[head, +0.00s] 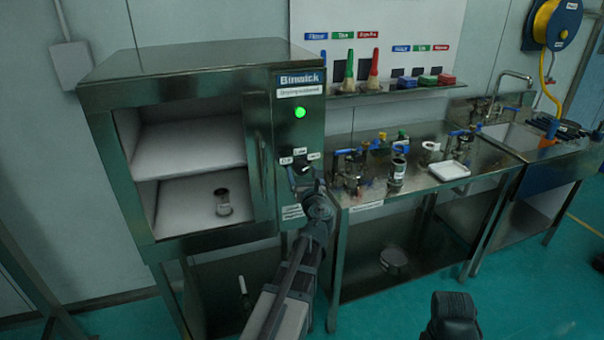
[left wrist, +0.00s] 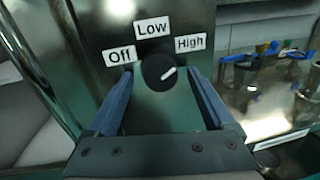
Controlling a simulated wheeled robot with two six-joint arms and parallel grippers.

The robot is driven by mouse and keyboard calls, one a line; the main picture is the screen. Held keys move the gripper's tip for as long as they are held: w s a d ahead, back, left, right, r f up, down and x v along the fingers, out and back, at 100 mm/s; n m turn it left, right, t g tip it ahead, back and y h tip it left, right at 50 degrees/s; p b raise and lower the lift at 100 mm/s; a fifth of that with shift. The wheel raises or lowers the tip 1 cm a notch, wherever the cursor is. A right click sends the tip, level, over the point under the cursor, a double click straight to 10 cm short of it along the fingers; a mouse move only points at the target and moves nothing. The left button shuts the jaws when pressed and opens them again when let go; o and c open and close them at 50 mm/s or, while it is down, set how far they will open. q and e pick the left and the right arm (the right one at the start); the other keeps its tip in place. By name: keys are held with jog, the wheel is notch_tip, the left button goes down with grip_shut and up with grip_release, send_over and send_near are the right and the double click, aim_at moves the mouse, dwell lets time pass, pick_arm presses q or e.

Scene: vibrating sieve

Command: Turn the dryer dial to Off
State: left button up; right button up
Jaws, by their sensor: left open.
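The dryer (head: 190,60) is a steel cabinet at the left, with a lit green lamp (head: 299,113) on its front panel. Its black dial (left wrist: 159,71) sits below the labels Off (left wrist: 120,56), Low (left wrist: 151,29) and High (left wrist: 190,44). The dial's white mark points up and right, toward High. My left gripper (head: 305,182) is at the panel, just below the dial labels. In the left wrist view its open fingers (left wrist: 161,76) stand on either side of the dial, with a gap on both sides.
The dryer's open chamber holds a shelf and a small dark jar (head: 222,201). Right of it stands a steel table (head: 430,200) with metal vessels and a white tray (head: 449,170). A sink (head: 505,135) is at far right.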

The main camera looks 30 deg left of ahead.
pick_arm(q)
jog(key=c, duration=1.4)
jog(key=shift+o, duration=0.2)
jog(key=shift+f+n+b, duration=0.15)
jog(key=shift+n+b, duration=0.25)
jog(key=shift+n, duration=0.7)
jog(key=n+b, duration=0.1)
jog(key=n, duration=0.2)
jog(key=shift+w+n+y, duration=0.1)
jog(key=shift+n+y, duration=0.2)
jog(key=shift+y, duration=0.1)
jog(key=n+y+b, duration=0.1)
jog(key=n, duration=0.6)
jog(key=shift+d, duration=0.1)
jog(key=n, duration=0.3)
jog(key=n+y, duration=0.1)
jog(key=n, duration=0.2)
jog(key=shift+w+d+g, duration=0.1)
jog(key=shift+w+g, duration=0.05)
jog(key=shift+g, duration=0.15)
jog(key=n, duration=0.3)
jog(key=n+g, duration=0.1)
jog(key=n, duration=0.3)
jog(key=shift+y, duration=0.3)
jog(key=shift+n, duration=0.4)
